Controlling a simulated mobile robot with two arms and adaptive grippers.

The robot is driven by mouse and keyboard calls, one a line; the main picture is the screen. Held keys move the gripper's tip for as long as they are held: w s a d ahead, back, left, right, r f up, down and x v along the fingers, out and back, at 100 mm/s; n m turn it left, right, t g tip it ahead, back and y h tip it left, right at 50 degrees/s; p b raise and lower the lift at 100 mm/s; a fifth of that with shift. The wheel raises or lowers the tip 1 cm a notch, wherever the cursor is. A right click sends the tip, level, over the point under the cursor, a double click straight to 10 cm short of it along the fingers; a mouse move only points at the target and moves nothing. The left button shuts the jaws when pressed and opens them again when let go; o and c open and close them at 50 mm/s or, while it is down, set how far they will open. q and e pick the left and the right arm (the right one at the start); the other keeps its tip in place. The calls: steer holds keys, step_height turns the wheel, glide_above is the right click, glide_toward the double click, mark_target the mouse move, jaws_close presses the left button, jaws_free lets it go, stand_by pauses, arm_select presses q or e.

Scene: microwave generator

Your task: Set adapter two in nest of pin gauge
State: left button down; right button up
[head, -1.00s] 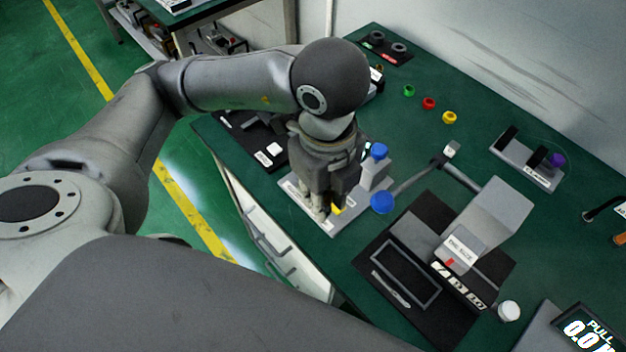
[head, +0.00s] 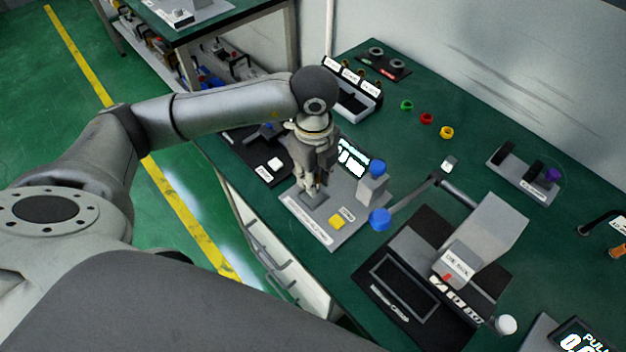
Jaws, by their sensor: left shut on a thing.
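My left gripper (head: 312,188) points down over a grey plate-mounted fixture (head: 318,232), which looks like the pin gauge. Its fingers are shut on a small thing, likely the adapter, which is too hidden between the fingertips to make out. The fingertips are just above or at a darker grey block (head: 314,201) on the plate, likely the nest; I cannot tell whether the held thing touches it. My right gripper is not in view.
A labelled rack (head: 352,90) with small brass-coloured pieces stands behind the gripper. A grey press (head: 486,235) with a blue-ended lever (head: 380,219) is close to the right of the fixture. Green, red and yellow rings (head: 446,132) lie on open table at the back.

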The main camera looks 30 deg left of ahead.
arm_select(q)
steer(key=shift+w+a+f, duration=0.2)
steer(key=shift+w+f, duration=0.05)
steer(key=shift+f, duration=0.05)
step_height(320, 180, down, 3)
steer(key=shift+w+a+f+p, duration=0.1)
steer(key=shift+p, duration=0.75)
steer(key=shift+f, duration=0.15)
steer(key=shift+f+b, duration=0.25)
steer(key=shift+b, duration=0.05)
steer(key=c, duration=1.3)
jaws_free()
steer(key=shift+r, duration=0.1)
steer(key=shift+o, duration=0.2)
steer(key=shift+r, duration=0.1)
